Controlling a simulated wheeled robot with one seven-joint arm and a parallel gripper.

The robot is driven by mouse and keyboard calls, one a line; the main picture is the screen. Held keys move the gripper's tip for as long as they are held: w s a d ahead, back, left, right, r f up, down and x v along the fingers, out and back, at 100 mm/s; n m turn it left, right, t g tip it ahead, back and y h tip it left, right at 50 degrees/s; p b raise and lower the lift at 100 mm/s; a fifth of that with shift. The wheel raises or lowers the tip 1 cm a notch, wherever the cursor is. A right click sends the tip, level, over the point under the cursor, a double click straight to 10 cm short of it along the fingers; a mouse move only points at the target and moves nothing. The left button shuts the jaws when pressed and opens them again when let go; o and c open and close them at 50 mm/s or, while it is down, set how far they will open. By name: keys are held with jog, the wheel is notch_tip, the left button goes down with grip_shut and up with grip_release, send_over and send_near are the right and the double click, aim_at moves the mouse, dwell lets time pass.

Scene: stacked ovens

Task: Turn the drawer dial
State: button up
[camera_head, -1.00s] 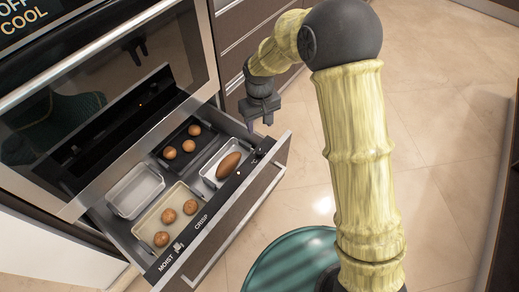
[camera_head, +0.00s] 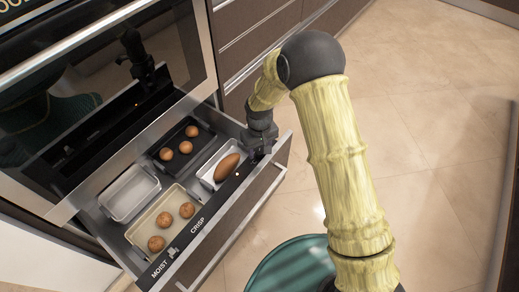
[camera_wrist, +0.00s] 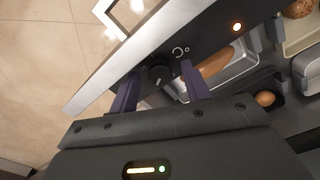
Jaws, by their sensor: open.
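The drawer (camera_head: 222,213) is pulled open below the oven, with a dark control strip along its front's top edge. The round black drawer dial (camera_wrist: 159,75) sits on that strip, beside a small white symbol and a lit orange light. In the head view the dial is hidden behind my gripper (camera_head: 262,152), at the strip's right end. In the wrist view my gripper (camera_wrist: 160,71) is open, one purple finger on each side of the dial, with gaps showing. I cannot tell how deep the fingers reach around it.
Inside the drawer are a tray with a long loaf (camera_head: 228,166), a dark tray with round rolls (camera_head: 186,147), a beige tray with rolls (camera_head: 165,219) and an empty pale tray (camera_head: 130,194). The oven (camera_head: 110,90) rises behind. Open floor (camera_head: 430,130) lies right.

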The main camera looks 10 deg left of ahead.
jog(key=c, duration=1)
jog(key=shift+r+n+p, duration=0.2)
jog(key=shift+n+p, duration=0.3)
jog(key=shift+p, duration=0.15)
jog(key=shift+n+p, duration=0.6)
jog(key=shift+p, duration=0.05)
jog(key=n+p, duration=0.3)
jog(key=shift+r, duration=0.1)
jog(key=n+p, duration=0.2)
jog(key=n, duration=0.1)
jog(key=shift+n+p, duration=0.4)
jog(key=shift+f+n+p, duration=0.2)
jog(key=shift+n+p, duration=0.65)
jog(key=shift+n, duration=0.65)
